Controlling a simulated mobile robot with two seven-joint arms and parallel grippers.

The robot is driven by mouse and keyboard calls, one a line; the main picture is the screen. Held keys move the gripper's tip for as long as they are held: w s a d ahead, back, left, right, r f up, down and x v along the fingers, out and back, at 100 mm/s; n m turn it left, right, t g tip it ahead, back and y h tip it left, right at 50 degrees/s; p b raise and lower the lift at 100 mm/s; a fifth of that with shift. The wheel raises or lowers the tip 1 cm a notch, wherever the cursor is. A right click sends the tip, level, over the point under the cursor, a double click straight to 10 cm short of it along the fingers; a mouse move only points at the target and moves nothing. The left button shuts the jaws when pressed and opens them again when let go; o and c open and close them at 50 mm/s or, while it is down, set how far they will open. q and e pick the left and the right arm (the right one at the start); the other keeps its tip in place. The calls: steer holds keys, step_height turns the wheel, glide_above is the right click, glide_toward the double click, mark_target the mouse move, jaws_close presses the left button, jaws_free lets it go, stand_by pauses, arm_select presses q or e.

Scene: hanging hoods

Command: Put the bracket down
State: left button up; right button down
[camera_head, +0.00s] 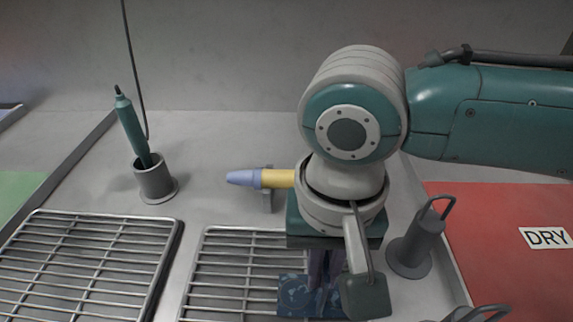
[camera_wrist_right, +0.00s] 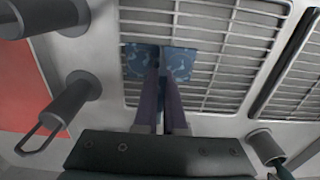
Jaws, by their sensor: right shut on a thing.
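The bracket appears to be the blue patterned piece (camera_head: 294,293) low in the head view, partly hidden by my right arm. It also shows in the right wrist view (camera_wrist_right: 179,63), on both sides of the fingers. My right gripper (camera_head: 322,283) points down and is shut on it; its two dark purple fingers show in the right wrist view (camera_wrist_right: 159,78). The piece is over the middle wire rack (camera_head: 225,262). I cannot tell whether it touches the bars. My left gripper is not in view.
Another wire rack (camera_head: 88,262) lies to the left. A cup (camera_head: 155,180) holds a teal tool (camera_head: 131,128). A lavender and yellow tool (camera_head: 262,178) rests on a small stand behind the middle rack. A grey handled post (camera_head: 416,246) stands right, beside a red DRY mat (camera_head: 495,225).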

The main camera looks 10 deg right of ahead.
steer(key=c, duration=1)
jaws_free()
steer(key=shift+f, duration=0.1)
step_height(320, 180, up, 12)
steer(key=shift+f+p, duration=0.2)
steer(key=shift+p, duration=1)
steer(key=shift+r, duration=0.35)
